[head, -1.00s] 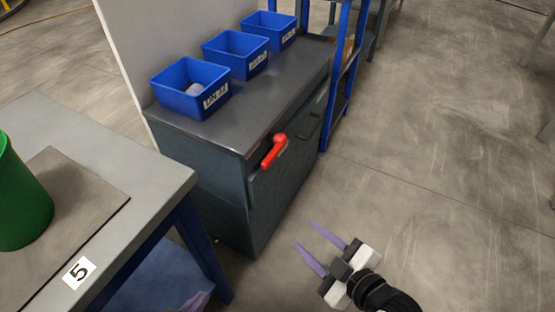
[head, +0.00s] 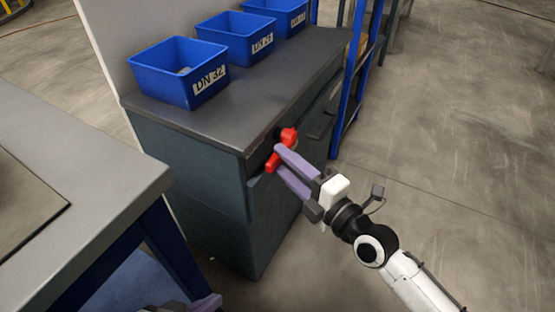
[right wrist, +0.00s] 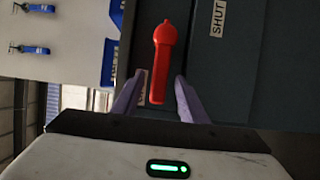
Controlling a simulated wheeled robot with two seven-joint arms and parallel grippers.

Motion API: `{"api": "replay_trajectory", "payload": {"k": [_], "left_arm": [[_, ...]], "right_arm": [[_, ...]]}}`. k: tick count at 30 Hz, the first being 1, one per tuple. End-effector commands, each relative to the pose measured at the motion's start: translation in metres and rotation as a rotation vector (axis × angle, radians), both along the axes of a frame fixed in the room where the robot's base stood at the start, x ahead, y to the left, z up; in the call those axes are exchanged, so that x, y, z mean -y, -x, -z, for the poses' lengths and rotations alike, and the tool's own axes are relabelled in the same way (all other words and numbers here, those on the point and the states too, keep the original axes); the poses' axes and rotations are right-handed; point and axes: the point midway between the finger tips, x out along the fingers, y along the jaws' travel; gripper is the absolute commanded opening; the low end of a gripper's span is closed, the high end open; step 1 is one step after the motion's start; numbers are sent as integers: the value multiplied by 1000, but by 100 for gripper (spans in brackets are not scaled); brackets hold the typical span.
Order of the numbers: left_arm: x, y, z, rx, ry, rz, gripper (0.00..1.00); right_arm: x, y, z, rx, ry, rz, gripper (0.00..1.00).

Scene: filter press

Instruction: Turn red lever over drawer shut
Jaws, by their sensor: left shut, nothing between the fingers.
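The red lever (head: 287,137) sits on the front of the dark drawer cabinet, just under its top, and its handle slants down to the left in the head view. In the right wrist view the lever (right wrist: 163,60) stands along the picture, between a SHUT label (right wrist: 217,18) on the right and a partly hidden label on the left. My right gripper (head: 277,158) is open, with its purple fingers at the lever handle. In the right wrist view a finger lies on each side of the handle, with gaps. My left gripper (head: 190,305) is shut at the bottom edge, mostly cut off.
The cabinet top (head: 240,118) carries blue bins, the nearest (head: 180,73) labelled DN 32. A grey table (head: 110,175) with blue legs stands on the left. A blue shelf frame (head: 352,90) stands behind the cabinet. The floor on the right is clear.

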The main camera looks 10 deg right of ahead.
Motion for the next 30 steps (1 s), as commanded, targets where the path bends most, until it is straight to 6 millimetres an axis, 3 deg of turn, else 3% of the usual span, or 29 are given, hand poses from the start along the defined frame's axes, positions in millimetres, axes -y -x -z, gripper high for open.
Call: {"api": "replay_trajectory", "payload": {"k": [6,16,17,24,30], "left_arm": [[4,-1,-1,6,14,7,0],[4,-2,-2,7,17,7,0],[4,-2,-2,7,17,7,0],[4,-2,-2,8,16,8,0],[4,-2,1,8,18,8,0]], "right_arm": [[-13,-22,0,1,-2,1,39],[-15,-25,0,-1,0,0,39],[-15,-25,0,-1,0,0,37],[-15,-25,0,-1,0,0,0],[-15,-25,3,8,7,1,0]]}}
